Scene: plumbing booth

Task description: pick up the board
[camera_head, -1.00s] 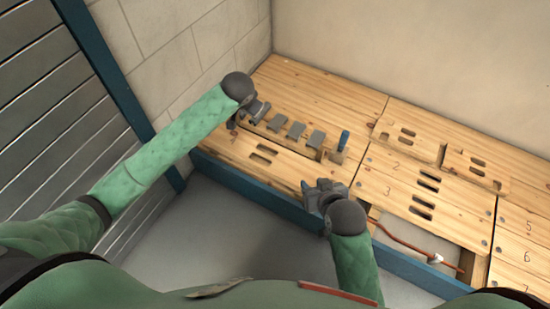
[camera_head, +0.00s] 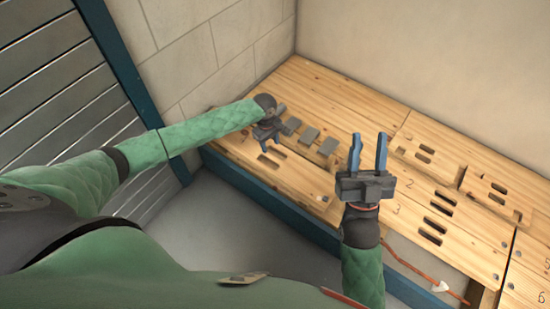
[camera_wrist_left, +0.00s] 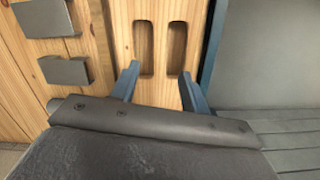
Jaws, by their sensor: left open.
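A wooden board (camera_head: 298,178) with two slots lies at the front left of the wooden deck. Its slots also show in the left wrist view, where the board (camera_wrist_left: 160,20) is close up. My left gripper (camera_head: 264,148) is open above the slotted part in the head view. In the wrist view its two blue fingers (camera_wrist_left: 160,85) stand apart on either side of the slots' near ends; I cannot tell whether they touch the board. My right gripper (camera_head: 369,150) is open and empty, fingers pointing up, in front of the deck's middle.
Several grey blocks (camera_head: 310,135) stand in a row behind the board. Other slotted boards (camera_head: 425,155) lie to the right, some raised on the deck. A copper pipe (camera_head: 405,262) shows in an opening at the front. A wall (camera_head: 240,50) closes the left back.

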